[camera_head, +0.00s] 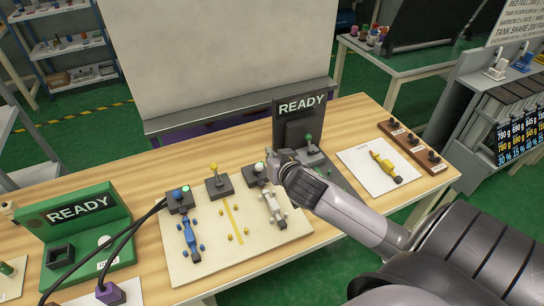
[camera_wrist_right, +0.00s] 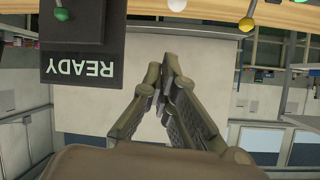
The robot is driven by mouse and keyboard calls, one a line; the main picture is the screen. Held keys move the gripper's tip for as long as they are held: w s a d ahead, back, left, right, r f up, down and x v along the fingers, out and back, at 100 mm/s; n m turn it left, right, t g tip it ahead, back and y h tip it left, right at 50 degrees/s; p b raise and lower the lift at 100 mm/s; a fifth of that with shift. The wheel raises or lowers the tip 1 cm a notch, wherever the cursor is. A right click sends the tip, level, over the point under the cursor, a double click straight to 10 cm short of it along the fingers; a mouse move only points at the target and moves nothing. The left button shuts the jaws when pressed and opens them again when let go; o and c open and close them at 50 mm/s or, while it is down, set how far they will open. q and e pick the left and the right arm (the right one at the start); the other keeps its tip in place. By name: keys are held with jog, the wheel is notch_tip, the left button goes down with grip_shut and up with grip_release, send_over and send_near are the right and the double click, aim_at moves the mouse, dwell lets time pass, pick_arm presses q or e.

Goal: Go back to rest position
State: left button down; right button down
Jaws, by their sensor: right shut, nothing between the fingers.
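My right gripper (camera_wrist_right: 165,85) is shut and empty in the right wrist view, its two fingers meeting near the middle of the picture. In the head view my right arm reaches in from the lower right, and the right gripper (camera_head: 283,163) is above the wooden table (camera_head: 340,125). It is in front of the dark READY station and beside the white-knobbed joystick, overlapping them in the picture; I cannot tell the exact gap. My left gripper is not in the head view.
The dark READY station (camera_head: 287,108) and green READY station (camera_head: 62,226) stand on the table. A cream board (camera_head: 215,262) carries several joysticks and small parts. A white sheet (camera_head: 362,172) with a yellow part (camera_head: 386,168) lies right. A large pale panel (camera_head: 215,50) stands behind.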

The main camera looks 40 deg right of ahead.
jog(key=s+a+f+n+g+y, duration=0.2)
jog(key=s+a+f+n+g, duration=0.2)
jog(key=s+a+f, duration=0.55)
jog(key=s+a+f+n+g+y, duration=0.2)
jog(key=s+a+n+g, duration=0.3)
jog(key=s, duration=1)
notch_tip(320, 180, down, 25)
jog(key=s+a+m, duration=0.1)
jog(key=m, duration=0.1)
jog(key=s+d+f+g, duration=0.2)
jog(key=s+d+f, duration=0.1)
jog(key=s+f, duration=1.4)
jog(key=shift+n, duration=0.3)
jog(key=shift+s+f, duration=0.1)
